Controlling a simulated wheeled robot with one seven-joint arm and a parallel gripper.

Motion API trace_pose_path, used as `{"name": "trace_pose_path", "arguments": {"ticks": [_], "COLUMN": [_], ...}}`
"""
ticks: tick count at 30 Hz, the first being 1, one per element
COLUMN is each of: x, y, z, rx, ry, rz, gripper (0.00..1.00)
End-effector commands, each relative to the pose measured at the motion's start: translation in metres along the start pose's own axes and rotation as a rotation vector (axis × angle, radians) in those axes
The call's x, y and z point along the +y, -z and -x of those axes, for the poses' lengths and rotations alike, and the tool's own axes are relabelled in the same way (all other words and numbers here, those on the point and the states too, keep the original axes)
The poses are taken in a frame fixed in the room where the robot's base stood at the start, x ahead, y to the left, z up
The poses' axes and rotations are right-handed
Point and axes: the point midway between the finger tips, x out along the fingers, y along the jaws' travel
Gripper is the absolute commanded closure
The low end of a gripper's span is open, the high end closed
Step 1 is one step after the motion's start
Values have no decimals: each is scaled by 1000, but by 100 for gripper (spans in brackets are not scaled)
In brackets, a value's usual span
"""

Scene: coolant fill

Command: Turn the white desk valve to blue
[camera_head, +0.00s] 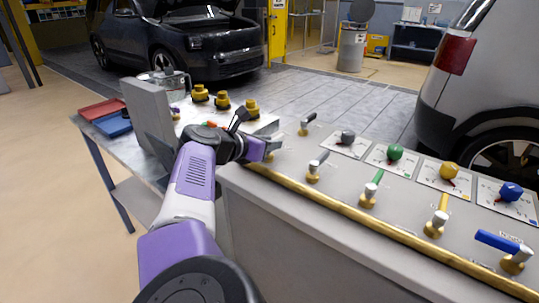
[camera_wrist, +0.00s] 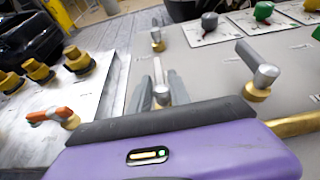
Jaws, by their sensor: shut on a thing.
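The white desk valve is a pale lever (camera_wrist: 158,75) on a brass base at the left end of the front row on the grey desk. In the wrist view my gripper (camera_wrist: 163,83) has one finger on each side of this lever and is shut on it. In the head view my gripper (camera_head: 268,148) reaches over the desk's left end, and the fingers partly hide the valve. A blue-handled valve (camera_head: 506,246) stands at the right end of the same row. A blue knob (camera_head: 511,192) sits on a card behind it. The white valve's dial marks cannot be made out.
Grey (camera_head: 317,165), green (camera_head: 371,188) and yellow (camera_head: 438,216) levers stand along the front row to the right. A dark-handled valve (camera_head: 306,123) is just behind my gripper. An orange-handled valve (camera_wrist: 50,115) and yellow-black knobs (camera_wrist: 78,60) are on the panel to the left.

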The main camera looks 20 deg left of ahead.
Motion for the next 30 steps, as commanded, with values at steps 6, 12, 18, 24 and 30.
{"name": "trace_pose_path", "arguments": {"ticks": [6, 12, 18, 24, 30], "x": [1, 0, 0, 0, 0], "y": [1, -1, -2, -2, -1], "z": [0, 0, 0, 0, 0], "rx": [-2, -3, -3, -3, -2], "ry": [16, 24, 25, 24, 26], "rz": [-9, -12, -12, -12, -12], "gripper": [100, 100, 100, 67, 66]}}
